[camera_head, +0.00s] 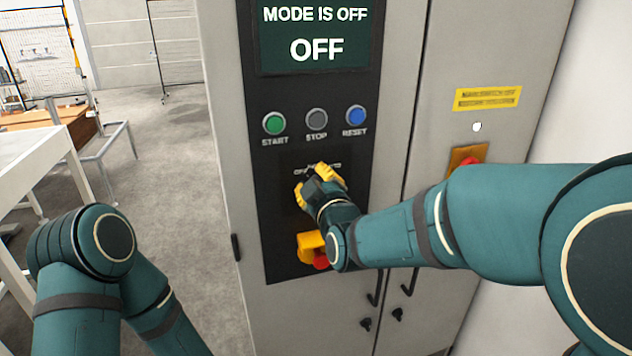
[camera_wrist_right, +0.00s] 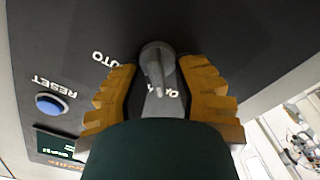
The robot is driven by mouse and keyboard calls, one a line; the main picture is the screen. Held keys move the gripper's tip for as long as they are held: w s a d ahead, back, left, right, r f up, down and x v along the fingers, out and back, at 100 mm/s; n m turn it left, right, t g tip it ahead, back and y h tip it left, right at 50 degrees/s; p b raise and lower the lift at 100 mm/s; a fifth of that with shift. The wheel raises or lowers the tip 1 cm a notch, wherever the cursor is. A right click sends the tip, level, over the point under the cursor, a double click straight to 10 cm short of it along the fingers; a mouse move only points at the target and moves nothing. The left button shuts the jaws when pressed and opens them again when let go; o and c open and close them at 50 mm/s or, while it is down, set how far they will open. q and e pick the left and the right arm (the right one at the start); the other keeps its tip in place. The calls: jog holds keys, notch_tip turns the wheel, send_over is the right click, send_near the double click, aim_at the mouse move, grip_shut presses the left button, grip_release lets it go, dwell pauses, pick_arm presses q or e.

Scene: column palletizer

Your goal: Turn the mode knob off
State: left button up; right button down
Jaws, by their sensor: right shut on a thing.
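The grey mode knob (camera_wrist_right: 157,72) sits on the dark control panel in the right wrist view. Its handle lies between the yellow fingers of my right gripper (camera_wrist_right: 160,85), which is shut on it. In the head view my right gripper (camera_head: 320,186) is at the panel below the buttons and hides the knob. The display (camera_head: 315,35) reads "MODE IS OFF" and "OFF". My left arm shows at the lower left, but its gripper is out of view.
Green START (camera_head: 274,124), grey STOP (camera_head: 316,119) and blue RESET (camera_head: 356,116) buttons sit above my right gripper. A red button on a yellow housing (camera_head: 309,242) is just below it. Cabinet door handles (camera_head: 374,289) are lower. A white table (camera_head: 30,165) stands left, with open floor between.

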jog(key=shift+n, duration=0.6)
jog(key=c, duration=0.6)
grip_release()
jog(key=shift+w+f, duration=0.1)
jog(key=v, duration=1.2)
